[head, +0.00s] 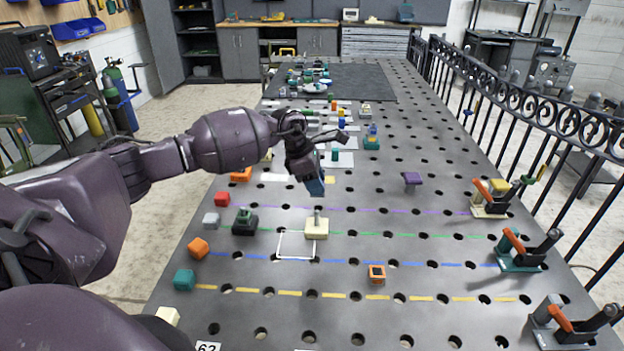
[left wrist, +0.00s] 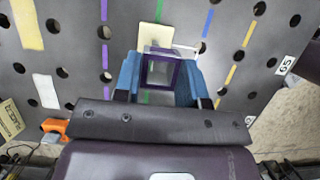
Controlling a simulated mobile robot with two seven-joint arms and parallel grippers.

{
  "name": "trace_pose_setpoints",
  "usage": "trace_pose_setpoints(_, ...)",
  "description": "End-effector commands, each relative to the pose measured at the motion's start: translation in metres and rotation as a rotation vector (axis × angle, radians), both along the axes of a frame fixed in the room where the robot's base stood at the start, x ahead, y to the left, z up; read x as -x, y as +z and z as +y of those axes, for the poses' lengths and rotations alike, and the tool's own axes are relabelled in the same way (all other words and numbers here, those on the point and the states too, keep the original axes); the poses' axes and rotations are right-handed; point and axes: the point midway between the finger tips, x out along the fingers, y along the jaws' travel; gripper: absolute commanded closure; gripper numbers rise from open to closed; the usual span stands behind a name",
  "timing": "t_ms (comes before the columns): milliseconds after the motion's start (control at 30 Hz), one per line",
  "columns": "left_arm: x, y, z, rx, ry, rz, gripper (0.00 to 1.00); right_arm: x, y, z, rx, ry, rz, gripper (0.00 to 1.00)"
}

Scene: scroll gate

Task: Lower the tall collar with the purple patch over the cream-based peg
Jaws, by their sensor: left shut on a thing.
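The cream-based peg (head: 317,231) stands upright on the perforated table in the head view, below and slightly right of my left gripper (head: 314,187). In the left wrist view my left gripper (left wrist: 160,82) has its blue fingers shut on the tall collar (left wrist: 161,57), a hollow square tube with a purple rim. The cream base (left wrist: 151,36) shows just beyond the collar there, partly covered by it. The collar is held above the table, apart from the base in the head view. Its purple patch cannot be made out for certain. My right gripper is not in view.
A dark green-based peg (head: 244,224) stands left of the cream one. A white square outline (head: 296,257) lies in front. A short orange collar (head: 377,274) and a purple piece (head: 412,179) sit to the right.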

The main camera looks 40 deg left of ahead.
Motion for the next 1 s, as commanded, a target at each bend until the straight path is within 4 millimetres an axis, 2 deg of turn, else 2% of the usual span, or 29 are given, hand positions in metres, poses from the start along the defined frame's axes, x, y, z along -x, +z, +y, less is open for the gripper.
trace_pose_setpoints(300, 0.000, -0.015, 0.000, 0.000, 0.000, 0.001, 0.91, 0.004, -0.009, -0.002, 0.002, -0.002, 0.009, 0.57)
trace_pose_setpoints(700, 0.000, -0.044, 0.000, 0.000, 0.001, 0.002, 0.91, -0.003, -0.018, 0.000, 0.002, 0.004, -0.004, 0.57)
trace_pose_setpoints(1000, 0.000, -0.047, 0.000, 0.000, 0.000, -0.001, 0.91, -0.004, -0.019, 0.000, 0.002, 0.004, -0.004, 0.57)
